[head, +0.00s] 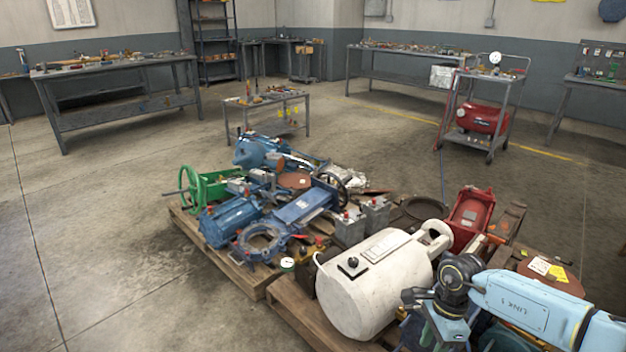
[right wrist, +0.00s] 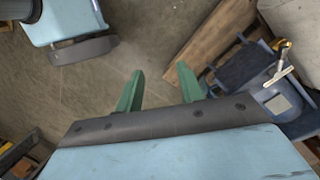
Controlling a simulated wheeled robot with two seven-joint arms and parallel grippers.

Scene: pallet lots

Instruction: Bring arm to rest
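My right arm (head: 530,304) is light blue and comes in from the right edge of the head view, in front of the loaded pallets. Its wrist is bent down near the bottom edge, and I cannot make out the fingertips there. In the right wrist view my right gripper (right wrist: 158,82) has two green fingers standing well apart. Only bare concrete floor shows between them, so it is open and empty. My left gripper does not show in the head view.
A white tank (head: 375,285) lies on the near pallet beside my right arm. A red machine part (head: 470,215) and blue valves (head: 300,205) crowd the pallets. A wooden pallet board (right wrist: 208,42) lies close to the right finger. Floor at left is clear.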

